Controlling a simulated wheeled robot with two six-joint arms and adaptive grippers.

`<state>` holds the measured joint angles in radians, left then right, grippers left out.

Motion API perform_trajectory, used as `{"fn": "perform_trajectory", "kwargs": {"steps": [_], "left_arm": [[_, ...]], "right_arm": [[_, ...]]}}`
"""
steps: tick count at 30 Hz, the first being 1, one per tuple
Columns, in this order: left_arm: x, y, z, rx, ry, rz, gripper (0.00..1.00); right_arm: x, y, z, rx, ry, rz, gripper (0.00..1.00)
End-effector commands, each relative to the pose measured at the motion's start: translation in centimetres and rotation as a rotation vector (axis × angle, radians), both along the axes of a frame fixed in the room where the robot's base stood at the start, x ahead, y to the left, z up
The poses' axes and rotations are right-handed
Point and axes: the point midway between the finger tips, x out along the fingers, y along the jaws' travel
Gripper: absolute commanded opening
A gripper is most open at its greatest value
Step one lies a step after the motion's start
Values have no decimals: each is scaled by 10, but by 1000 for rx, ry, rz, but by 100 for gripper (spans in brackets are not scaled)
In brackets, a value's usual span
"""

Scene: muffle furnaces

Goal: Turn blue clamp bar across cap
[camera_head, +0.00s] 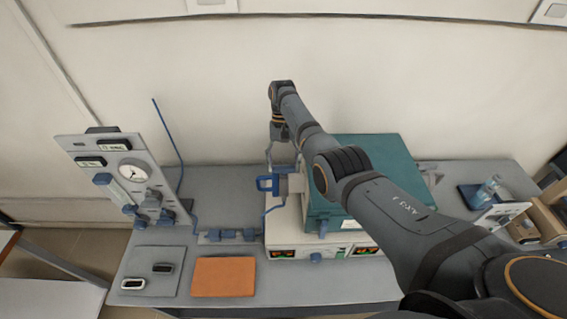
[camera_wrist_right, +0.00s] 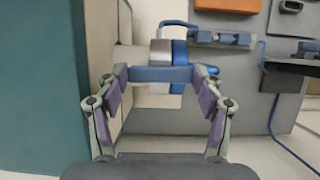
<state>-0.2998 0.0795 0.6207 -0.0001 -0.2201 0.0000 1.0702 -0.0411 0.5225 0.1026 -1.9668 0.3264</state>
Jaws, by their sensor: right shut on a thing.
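The blue clamp bar (camera_wrist_right: 160,74) lies between the fingertips of my right gripper (camera_wrist_right: 158,84) in the right wrist view, one finger at each end. The gripper is shut on it. Behind the bar are a grey cap ring (camera_wrist_right: 160,50) and a blue ring (camera_wrist_right: 180,52). In the head view, the right gripper (camera_head: 282,158) reaches down at the left side of the teal furnace (camera_head: 385,160), beside blue clamp parts (camera_head: 267,184). My forearm hides part of the furnace. My left gripper is not in view.
A gauge panel (camera_head: 128,180) with a blue tube stands at the left. An orange mat (camera_head: 223,277) and a grey pad (camera_head: 150,272) lie at the front left.

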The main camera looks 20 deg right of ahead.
Motion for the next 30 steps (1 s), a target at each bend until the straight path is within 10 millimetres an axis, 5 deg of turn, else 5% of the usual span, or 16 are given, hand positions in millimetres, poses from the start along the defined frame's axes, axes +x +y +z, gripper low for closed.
{"fn": "perform_trajectory", "kwargs": {"steps": [4,5,9,30], "left_arm": [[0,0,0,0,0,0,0],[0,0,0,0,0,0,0],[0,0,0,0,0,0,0],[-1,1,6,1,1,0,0]], "right_arm": [[0,0,-1,1,1,2,36],[0,0,-1,1,1,2,72],[0,0,-1,1,1,1,91],[-1,-2,1,1,0,-116,91]]}}
